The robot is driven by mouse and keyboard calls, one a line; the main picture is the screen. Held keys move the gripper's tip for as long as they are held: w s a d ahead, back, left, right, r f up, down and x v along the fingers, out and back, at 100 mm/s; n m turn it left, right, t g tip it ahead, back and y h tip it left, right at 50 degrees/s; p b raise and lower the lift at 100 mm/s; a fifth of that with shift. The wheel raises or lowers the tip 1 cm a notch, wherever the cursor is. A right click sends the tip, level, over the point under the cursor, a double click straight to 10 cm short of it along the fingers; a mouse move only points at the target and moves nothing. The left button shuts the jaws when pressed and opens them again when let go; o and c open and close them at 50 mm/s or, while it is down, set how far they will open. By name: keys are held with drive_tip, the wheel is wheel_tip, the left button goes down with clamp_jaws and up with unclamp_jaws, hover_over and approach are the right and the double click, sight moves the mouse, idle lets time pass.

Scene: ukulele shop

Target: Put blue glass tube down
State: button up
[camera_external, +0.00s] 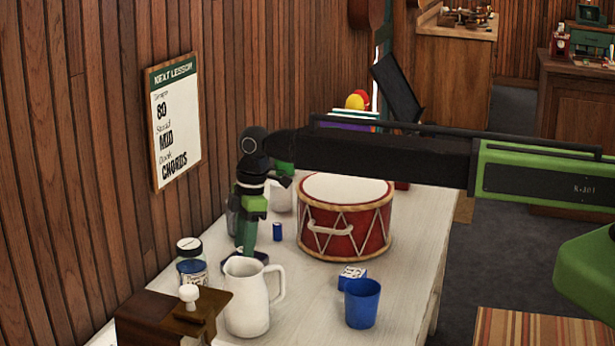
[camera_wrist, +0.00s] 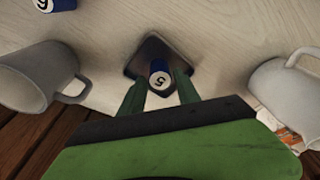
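A blue tube marked 5 (camera_wrist: 159,79) is between the two fingers of my gripper (camera_wrist: 160,84) in the wrist view. It is over or on a small dark square pad (camera_wrist: 150,50); I cannot tell whether it touches it. The fingers flank the tube closely, but whether they press on it is unclear. In the external view my gripper (camera_external: 245,242) points down just above the dark pad (camera_external: 231,263), and its fingers hide that tube. A second blue tube (camera_external: 277,231) stands on the table behind and to the right; it also shows in the wrist view (camera_wrist: 62,5).
A white pitcher (camera_external: 246,305) stands close in front of the pad. A glass jar (camera_external: 191,268) is to its left. The table (camera_external: 310,285) is clear between pitcher and cup.

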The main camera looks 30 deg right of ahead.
wheel_tip(320, 180, up, 10)
drive_tip(key=d+p, duration=0.1)
drive_tip(key=p, duration=0.7)
drive_tip(key=shift+d+f, duration=0.15)
drive_tip(key=shift+d, duration=0.1)
drive_tip(key=shift+d, duration=0.1)
